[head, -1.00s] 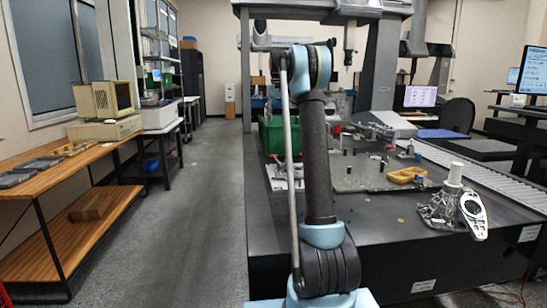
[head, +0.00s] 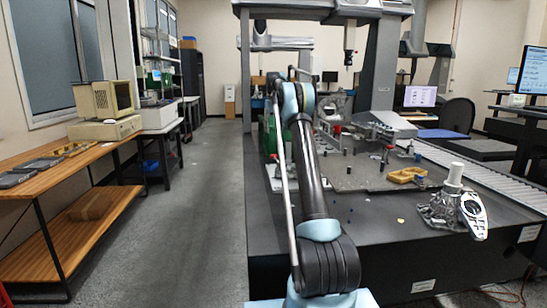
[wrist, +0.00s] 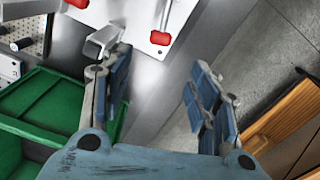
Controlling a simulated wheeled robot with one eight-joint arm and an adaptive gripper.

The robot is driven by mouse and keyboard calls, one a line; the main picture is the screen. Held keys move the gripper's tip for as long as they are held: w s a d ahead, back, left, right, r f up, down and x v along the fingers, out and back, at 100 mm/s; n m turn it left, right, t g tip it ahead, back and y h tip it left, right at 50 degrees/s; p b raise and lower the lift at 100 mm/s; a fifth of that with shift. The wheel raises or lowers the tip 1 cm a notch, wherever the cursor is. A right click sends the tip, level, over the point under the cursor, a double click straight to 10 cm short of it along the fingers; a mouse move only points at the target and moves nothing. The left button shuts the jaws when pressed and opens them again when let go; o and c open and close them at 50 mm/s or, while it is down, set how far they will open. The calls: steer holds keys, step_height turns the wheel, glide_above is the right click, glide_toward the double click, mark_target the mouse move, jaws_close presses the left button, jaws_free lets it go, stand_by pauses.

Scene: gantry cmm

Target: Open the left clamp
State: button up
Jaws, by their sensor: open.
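In the wrist view, a white plate (wrist: 132,22) carries metal clamp parts with red tips. One red tip (wrist: 160,38) lies just beyond my gripper, and a second red tip (wrist: 78,3) is at the top edge. A grey metal bar (wrist: 104,40) of the clamp hardware reaches to beside the left finger; I cannot tell if they touch. My gripper (wrist: 160,65) is open, with blue pads apart and nothing between them. In the head view, the white plate (head: 276,184) is partly behind my arm, and my gripper is hidden. I cannot tell the clamp's handle position.
A green crate (wrist: 48,104) stands close by my gripper's left side in the wrist view. The dark machine table (head: 375,220) holds several fixtures and a yellow tray (head: 406,175). A wooden bench (head: 75,170) stands left, across a clear floor aisle (head: 200,220).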

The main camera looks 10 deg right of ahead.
step_height(320, 180, down, 15)
steer(key=shift+f, duration=0.1)
stand_by(0.4)
